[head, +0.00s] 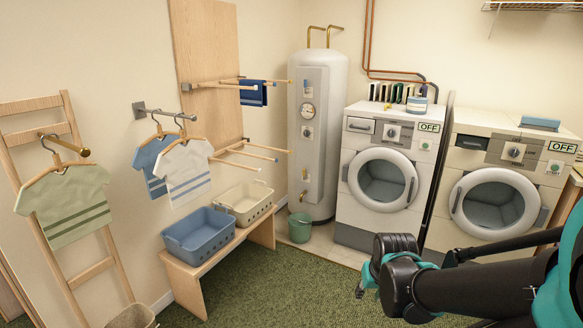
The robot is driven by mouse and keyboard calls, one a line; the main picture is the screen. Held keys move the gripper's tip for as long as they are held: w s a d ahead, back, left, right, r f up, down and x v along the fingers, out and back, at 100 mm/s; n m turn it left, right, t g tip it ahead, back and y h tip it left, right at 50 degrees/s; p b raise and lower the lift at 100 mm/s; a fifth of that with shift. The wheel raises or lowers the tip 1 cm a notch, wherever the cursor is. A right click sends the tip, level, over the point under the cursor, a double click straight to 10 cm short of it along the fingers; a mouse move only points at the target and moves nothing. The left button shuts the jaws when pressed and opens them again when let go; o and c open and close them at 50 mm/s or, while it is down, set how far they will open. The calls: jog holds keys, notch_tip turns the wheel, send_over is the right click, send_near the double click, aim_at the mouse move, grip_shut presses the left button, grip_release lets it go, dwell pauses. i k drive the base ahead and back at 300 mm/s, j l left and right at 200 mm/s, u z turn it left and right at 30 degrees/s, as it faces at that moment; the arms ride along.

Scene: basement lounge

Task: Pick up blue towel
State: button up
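A dark blue towel (253,93) hangs over the upper wooden rods of the wall drying rack, left of the water heater. A lighter blue folded cloth-like item (540,123) lies on top of the right washing machine. My arm reaches in from the right at lower right. My gripper (361,288) is at its left end, low in front of the left washing machine and far from the hanging towel. Its fingers are mostly hidden by the wrist, so I cannot tell whether they are open.
A wooden bench (187,284) holds a blue basket (198,248) and a cream basket (240,218) below the rack. Shirts hang at left. A green bucket (300,228) stands by the water heater (330,170). The green carpet (270,295) is clear in front.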

aim_at(257, 97)
jog(key=i+u, duration=0.1)
jog(key=i, duration=0.55)
jog(key=i+l, duration=0.1)
jog(key=i, duration=0.5)
jog(key=i+l+u, duration=0.15)
jog(key=i, duration=0.45)
